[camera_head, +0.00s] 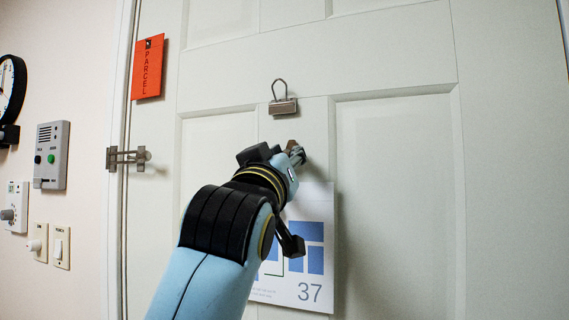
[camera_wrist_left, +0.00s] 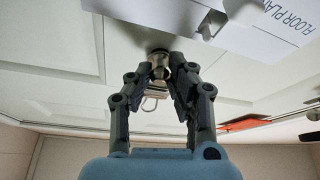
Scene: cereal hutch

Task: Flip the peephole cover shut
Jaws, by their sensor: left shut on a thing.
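The peephole cover (camera_wrist_left: 159,72) is a small metal piece on the pale door (camera_head: 400,170). In the left wrist view it sits between the fingertips of my left gripper (camera_wrist_left: 169,70). My left gripper (camera_head: 296,153) also shows in the head view, against the door at the peephole, just below a metal clip (camera_head: 284,106). Its fingers are closed on the peephole cover. The fingers hide most of the cover and peephole, so I cannot tell how far the cover is turned. My right gripper is in neither view.
A paper sheet marked 37 (camera_head: 312,291) hangs below the gripper, partly behind my arm. An orange parcel tag (camera_head: 147,67) and a door latch (camera_head: 127,157) are to the left. An intercom (camera_head: 50,156) and switches are on the wall. The door's right side is clear.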

